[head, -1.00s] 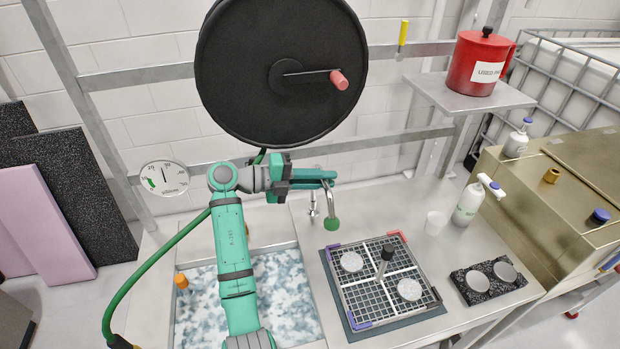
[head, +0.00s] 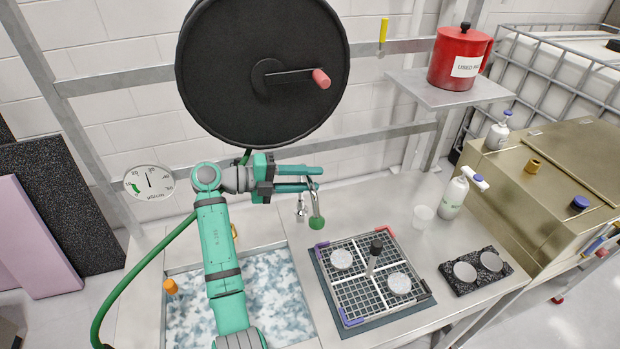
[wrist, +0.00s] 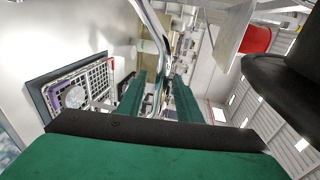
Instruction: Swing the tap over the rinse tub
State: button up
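The tap is a bent chrome spout with a green nozzle (head: 316,223). The nozzle hangs over the worktop strip between the rinse tub and the grid tray. The rinse tub (head: 270,247), with blue-white mottled water, is at the lower left, partly hidden by my arm. My gripper (head: 318,178) is at the upper part of the spout, its fingers pointing right. In the wrist view the fingers (wrist: 160,95) stand apart, with the chrome spout (wrist: 167,50) running through the gap between them. I cannot tell whether either finger touches it.
A grid tray (head: 338,291) with white discs and a dark-topped post stands right of the tub. A black hose reel (head: 220,75) hangs above my gripper. A green hose (head: 128,287) loops at left.

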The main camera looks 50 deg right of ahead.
jog(key=v, duration=1)
jog(key=shift+w+a, duration=0.25)
jog(key=shift+w, duration=0.05)
jog(key=shift+r, duration=0.1)
